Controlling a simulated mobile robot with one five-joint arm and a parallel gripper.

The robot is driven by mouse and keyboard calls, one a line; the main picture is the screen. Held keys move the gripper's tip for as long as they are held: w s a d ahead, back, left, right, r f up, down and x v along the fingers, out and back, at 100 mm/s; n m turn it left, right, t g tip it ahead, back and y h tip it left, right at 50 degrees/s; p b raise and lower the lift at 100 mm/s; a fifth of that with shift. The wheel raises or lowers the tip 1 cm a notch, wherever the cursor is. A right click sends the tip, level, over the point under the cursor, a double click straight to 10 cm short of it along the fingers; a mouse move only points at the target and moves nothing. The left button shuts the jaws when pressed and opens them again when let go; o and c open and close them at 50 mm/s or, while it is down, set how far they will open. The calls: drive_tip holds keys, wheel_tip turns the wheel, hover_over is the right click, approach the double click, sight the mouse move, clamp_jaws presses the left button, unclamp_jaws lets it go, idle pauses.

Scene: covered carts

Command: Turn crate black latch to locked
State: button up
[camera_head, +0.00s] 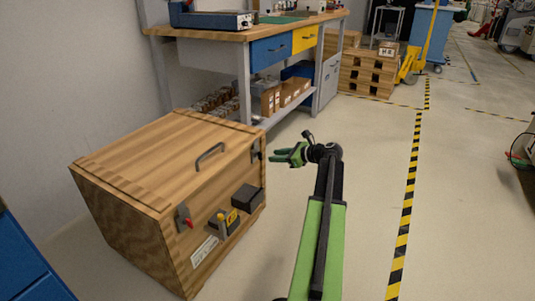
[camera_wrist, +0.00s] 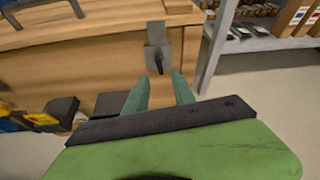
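The wooden crate (camera_head: 130,160) stands at the left with its lid closed. The black latch (camera_head: 256,151) is a grey plate with a dark handle near the far end of its front face, under the lid edge. In the wrist view the latch (camera_wrist: 156,50) hangs with its dark handle pointing down, just ahead of the fingertips. My gripper (camera_head: 276,156) is to the right of the latch in the head view. Its two green fingers (camera_wrist: 160,76) are apart with nothing between them, and seem not to touch the latch.
A second latch with a red handle (camera_head: 184,220) is on the crate's near end. A yellow-and-black fixture (camera_head: 225,220) and a black box (camera_head: 246,197) protrude from the front. A workbench (camera_head: 235,35) stands behind. Floor to the right is clear.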

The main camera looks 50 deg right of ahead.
drive_tip(key=p+v, duration=0.3)
drive_tip(key=v, duration=0.8)
